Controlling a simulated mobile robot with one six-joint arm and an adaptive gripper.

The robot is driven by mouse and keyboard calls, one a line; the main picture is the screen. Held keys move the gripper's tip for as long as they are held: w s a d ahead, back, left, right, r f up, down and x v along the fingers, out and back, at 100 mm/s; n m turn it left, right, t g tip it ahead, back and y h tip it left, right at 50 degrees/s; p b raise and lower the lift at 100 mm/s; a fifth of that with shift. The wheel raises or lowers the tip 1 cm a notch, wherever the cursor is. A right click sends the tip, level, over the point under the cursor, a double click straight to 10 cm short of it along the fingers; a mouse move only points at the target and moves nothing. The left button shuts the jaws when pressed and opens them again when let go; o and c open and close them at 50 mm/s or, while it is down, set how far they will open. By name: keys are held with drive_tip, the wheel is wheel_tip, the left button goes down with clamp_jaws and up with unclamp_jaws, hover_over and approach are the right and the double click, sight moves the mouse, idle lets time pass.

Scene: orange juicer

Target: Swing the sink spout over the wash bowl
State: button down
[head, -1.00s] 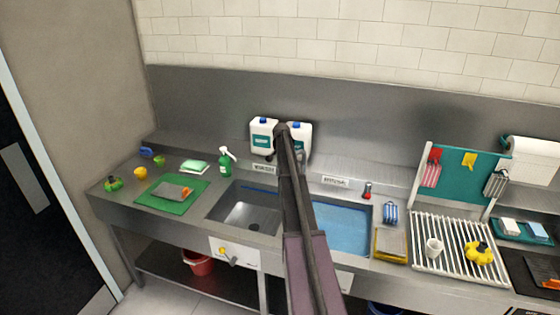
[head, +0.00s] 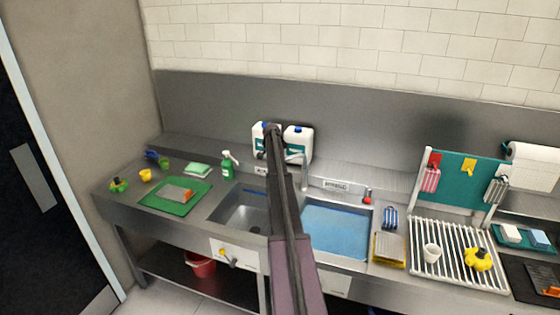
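The silver sink spout (head: 304,172) stands at the back of the counter, just right of my arm. Its upright post shows, and its upper part reaches left toward my arm, which partly covers it. I cannot tell by label which one is the wash bowl. My dark arm rises through the middle of the view and ends in front of the white bottles. My gripper does not show, so its place relative to the spout is hidden.
Two white bottles (head: 298,143) stand against the back wall behind the spout. A green spray bottle (head: 227,166) is left of them. A red-topped item (head: 367,196) and a white drying rack (head: 455,262) are to the right. A green board (head: 175,197) lies left.

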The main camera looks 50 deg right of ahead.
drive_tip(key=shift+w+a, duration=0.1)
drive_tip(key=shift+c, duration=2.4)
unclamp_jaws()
